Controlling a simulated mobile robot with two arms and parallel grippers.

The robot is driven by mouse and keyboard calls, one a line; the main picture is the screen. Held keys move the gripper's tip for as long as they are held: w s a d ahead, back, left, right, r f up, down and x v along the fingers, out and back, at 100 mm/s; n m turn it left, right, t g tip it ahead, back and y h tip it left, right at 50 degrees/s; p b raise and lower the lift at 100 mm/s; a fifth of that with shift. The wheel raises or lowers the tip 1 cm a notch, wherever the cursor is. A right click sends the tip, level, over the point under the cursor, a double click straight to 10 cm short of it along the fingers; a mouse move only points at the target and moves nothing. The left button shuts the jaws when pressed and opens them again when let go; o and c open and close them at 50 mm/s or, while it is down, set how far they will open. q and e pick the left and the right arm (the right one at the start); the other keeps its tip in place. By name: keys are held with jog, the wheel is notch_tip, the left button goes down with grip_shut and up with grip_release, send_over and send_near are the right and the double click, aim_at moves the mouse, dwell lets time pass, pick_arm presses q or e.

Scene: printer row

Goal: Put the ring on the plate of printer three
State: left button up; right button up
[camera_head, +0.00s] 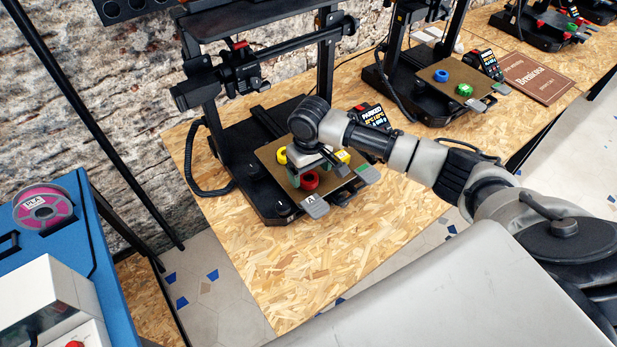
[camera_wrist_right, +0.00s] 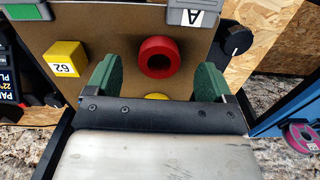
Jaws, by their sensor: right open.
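A red ring (camera_head: 309,183) lies on the brown plate (camera_head: 268,152) of the nearest printer. It also shows in the right wrist view (camera_wrist_right: 143,58). My right gripper (camera_head: 308,173) is over this plate, its green fingers (camera_wrist_right: 158,78) open and apart on either side of the red ring's near edge, with nothing held. A yellow round piece (camera_head: 282,155) lies behind, mostly hidden by the gripper body in the wrist view. A yellow cube marked 62 (camera_wrist_right: 65,58) sits on the same plate. Which printer is number three cannot be read. My left gripper is out of view.
A second printer's plate (camera_head: 433,73) holds a blue ring (camera_head: 441,76) and a green piece (camera_head: 464,90). A brown sign (camera_head: 538,77) lies beyond it. A blue cart with a pink spool (camera_head: 43,206) stands at left. The chipboard table's front is clear.

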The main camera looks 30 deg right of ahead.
aim_at(309, 180)
jog(key=shift+f, duration=1.45)
jog(key=c, duration=1.1)
